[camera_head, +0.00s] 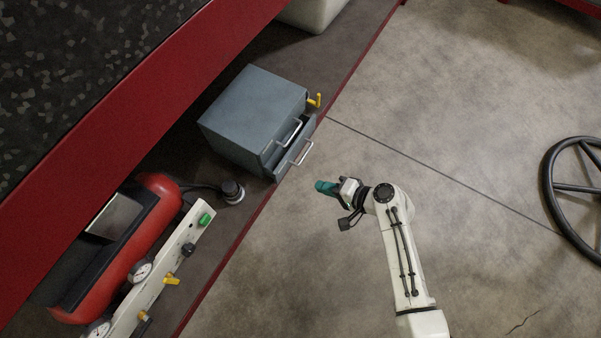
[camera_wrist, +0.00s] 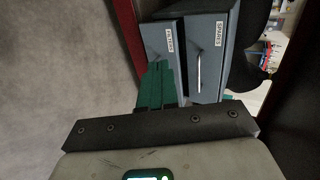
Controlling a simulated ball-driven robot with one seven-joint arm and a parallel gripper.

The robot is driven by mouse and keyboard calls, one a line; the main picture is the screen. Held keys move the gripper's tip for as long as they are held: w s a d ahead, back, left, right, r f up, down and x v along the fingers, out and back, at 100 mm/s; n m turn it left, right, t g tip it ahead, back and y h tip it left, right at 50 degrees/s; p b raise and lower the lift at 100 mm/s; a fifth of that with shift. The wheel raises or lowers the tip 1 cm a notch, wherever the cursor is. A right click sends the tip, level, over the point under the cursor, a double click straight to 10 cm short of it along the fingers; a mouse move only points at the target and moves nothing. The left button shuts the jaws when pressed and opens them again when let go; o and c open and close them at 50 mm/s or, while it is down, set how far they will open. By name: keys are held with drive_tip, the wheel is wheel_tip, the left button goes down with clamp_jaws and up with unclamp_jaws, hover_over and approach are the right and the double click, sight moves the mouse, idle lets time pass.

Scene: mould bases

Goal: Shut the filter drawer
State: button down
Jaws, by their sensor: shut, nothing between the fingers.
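The grey-blue cabinet (camera_head: 250,108) has two drawers, one above the other. The lower one, the filter drawer (camera_head: 296,152), stands partly out past the upper drawer, with a bar handle on its front. In the wrist view the filter drawer (camera_wrist: 170,44) bears a FILTERS label, and the drawer beside it (camera_wrist: 208,60) bears a SPARES label and a handle. My gripper (camera_head: 321,186) has teal fingers, shut and empty, a short way out from the drawer front in the head view. In the wrist view my gripper (camera_wrist: 157,72) covers part of the filter drawer's front, and its handle is hidden.
The cabinet sits on a dark shelf with a red edge (camera_head: 250,221). A yellow lever (camera_head: 314,100) is at the cabinet's side. A red tank (camera_head: 147,235) and a gauge panel (camera_head: 160,280) lie lower left. The concrete floor (camera_head: 450,130) is open around my arm; a black handwheel (camera_head: 552,185) is at right.

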sight(276, 169)
drive_tip(key=b+x, duration=0.1)
drive_tip(key=x, duration=0.3)
drive_tip(key=b+x, duration=0.2)
drive_tip(key=x, duration=0.2)
drive_tip(key=r+b+x, duration=0.1)
drive_tip(key=b+x, duration=0.1)
drive_tip(key=x, duration=0.2)
drive_tip(key=shift+w+a, duration=0.25)
drive_tip(key=shift+a, duration=0.05)
drive_tip(key=shift+w+a+r+b, duration=0.1)
drive_tip(key=shift+w+a+b, duration=0.25)
drive_tip(key=shift+a, duration=0.2)
drive_tip(key=shift+w+a+b, duration=0.3)
drive_tip(key=shift+w+a, duration=0.45)
drive_tip(key=shift+a, duration=0.3)
